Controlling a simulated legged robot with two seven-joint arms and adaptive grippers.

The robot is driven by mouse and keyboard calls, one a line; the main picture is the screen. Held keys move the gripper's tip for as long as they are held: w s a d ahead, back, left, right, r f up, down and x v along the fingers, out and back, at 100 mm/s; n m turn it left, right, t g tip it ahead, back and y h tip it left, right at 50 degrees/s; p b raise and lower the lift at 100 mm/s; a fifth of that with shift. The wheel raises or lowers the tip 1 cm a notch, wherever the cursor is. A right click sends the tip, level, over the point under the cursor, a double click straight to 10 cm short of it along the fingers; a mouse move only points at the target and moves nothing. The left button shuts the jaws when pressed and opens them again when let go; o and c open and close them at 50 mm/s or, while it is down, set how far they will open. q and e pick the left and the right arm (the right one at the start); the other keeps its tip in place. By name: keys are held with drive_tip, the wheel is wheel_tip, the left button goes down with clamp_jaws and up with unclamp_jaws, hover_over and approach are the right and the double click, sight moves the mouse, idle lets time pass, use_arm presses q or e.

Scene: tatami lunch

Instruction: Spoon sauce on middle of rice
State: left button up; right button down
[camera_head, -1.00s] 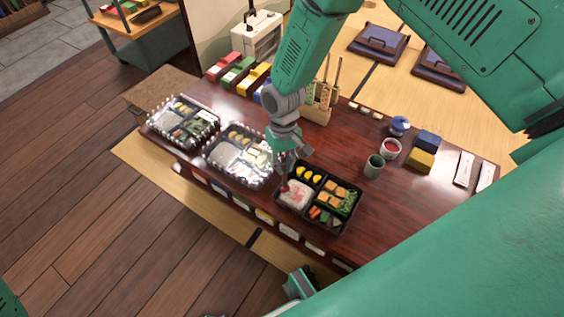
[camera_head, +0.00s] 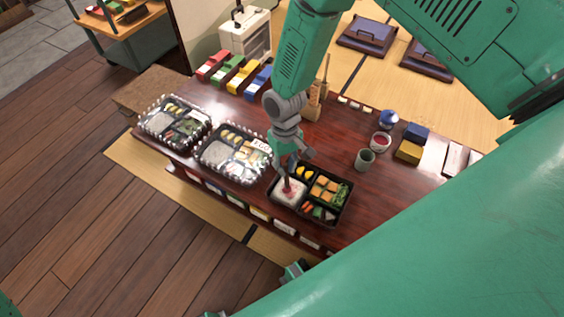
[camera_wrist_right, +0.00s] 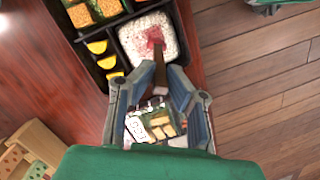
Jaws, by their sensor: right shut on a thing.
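My right gripper (camera_head: 290,160) is shut on a dark brown spoon (camera_wrist_right: 160,72), pointing down over the front bento box (camera_head: 320,220). The white rice (camera_head: 280,195) fills one compartment of this box and also shows in the right wrist view (camera_wrist_right: 130,45). The spoon's tip is at the middle of the rice, where red sauce (camera_wrist_right: 153,40) shows. I cannot tell whether the tip touches the rice or how much sauce lies on it. A small bowl of red sauce (camera_head: 381,142) stands to the right.
Two lidded bento boxes (camera_head: 236,153) (camera_head: 174,122) stand to the left on the dark wooden table (camera_head: 345,135). A green-grey cup (camera_head: 365,159), a blue-and-white pot (camera_head: 388,120) and blue and yellow blocks (camera_head: 409,151) stand right. A wooden holder (camera_head: 316,103) is behind the gripper.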

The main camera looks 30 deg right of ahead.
drive_tip(key=shift+s+d, duration=0.25)
drive_tip(key=shift+s, duration=0.1)
drive_tip(key=shift+s+d+f+p, duration=0.1)
drive_tip(key=shift+s+d+p, duration=0.3)
drive_tip(key=shift+s, duration=0.1)
drive_tip(key=shift+s+d+p, duration=0.25)
drive_tip(key=shift+s+p, duration=0.1)
drive_tip(key=shift+s, duration=0.15)
drive_tip(key=shift+w+d, duration=0.1)
drive_tip(key=shift+w+d, duration=0.1)
drive_tip(key=shift+d, duration=0.1)
idle(0.4)
drive_tip(key=shift+w+d+p, duration=0.1)
drive_tip(key=shift+d+p, duration=0.15)
drive_tip(key=shift+p, duration=0.15)
drive_tip(key=shift+w+a, duration=0.1)
drive_tip(key=shift+w, duration=0.05)
